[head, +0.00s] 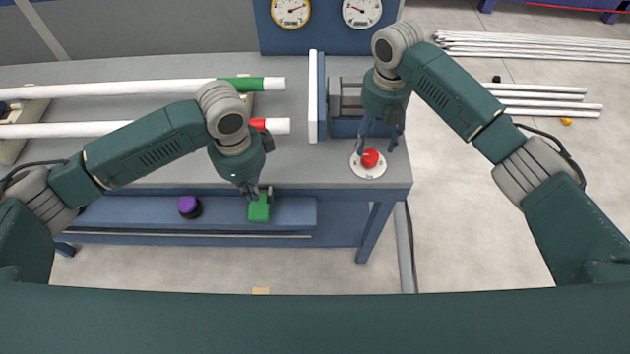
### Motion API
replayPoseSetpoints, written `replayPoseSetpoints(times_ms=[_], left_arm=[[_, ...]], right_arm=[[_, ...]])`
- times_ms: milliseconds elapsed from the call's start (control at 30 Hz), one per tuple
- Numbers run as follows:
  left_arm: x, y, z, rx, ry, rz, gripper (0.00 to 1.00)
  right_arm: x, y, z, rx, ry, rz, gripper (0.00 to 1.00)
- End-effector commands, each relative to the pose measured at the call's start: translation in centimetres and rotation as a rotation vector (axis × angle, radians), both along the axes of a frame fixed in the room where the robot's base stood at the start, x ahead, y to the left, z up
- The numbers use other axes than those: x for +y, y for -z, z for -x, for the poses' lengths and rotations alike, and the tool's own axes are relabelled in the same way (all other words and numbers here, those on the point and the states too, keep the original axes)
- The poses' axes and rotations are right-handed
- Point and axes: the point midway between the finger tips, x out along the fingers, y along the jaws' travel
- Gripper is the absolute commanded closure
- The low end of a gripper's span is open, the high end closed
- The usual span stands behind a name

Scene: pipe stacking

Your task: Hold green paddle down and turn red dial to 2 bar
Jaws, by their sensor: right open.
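The green paddle (259,210) juts out at the front of the bench. My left gripper (253,194) is down at its back edge and appears to touch it; whether the fingers are open or shut is unclear. The red dial (370,158) sits on a round white scale plate (368,171) near the bench's front right corner. My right gripper (377,147) is open, pointing down, with one finger on each side of the dial. I cannot tell whether the fingers touch it, and the scale marks are too small to read.
Two gauges, one yellow-rimmed (291,12) and one white (361,12), are on the blue panel behind. A purple knob (189,206) is left of the paddle. Two white pipes with green (240,84) and red (259,124) bands lie on the bench. A white upright plate (313,97) stands between my arms.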

Motion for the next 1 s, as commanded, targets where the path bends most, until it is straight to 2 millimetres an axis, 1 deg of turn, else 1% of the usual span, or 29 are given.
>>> replayPoseSetpoints(times_ms=[200,433,567,1000], left_arm=[[0.0,-2.3,-0.1,-0.003,0.001,0.001,1.0],[0.0,-4.3,-0.1,-0.002,0.0,0.0,1.0],[0.0,-4.7,0.0,0.0,0.0,0.001,1.0],[0.0,-4.6,0.0,0.0,0.0,0.0,1.0]], right_arm=[[0.0,0.0,0.0,0.0,0.0,0.0,0.44],[0.0,0.0,0.0,0.0,0.0,0.0,0.44],[0.0,0.0,0.0,0.0,0.0,0.0,0.44],[0.0,0.0,0.0,0.0,0.0,0.0,0.44]])
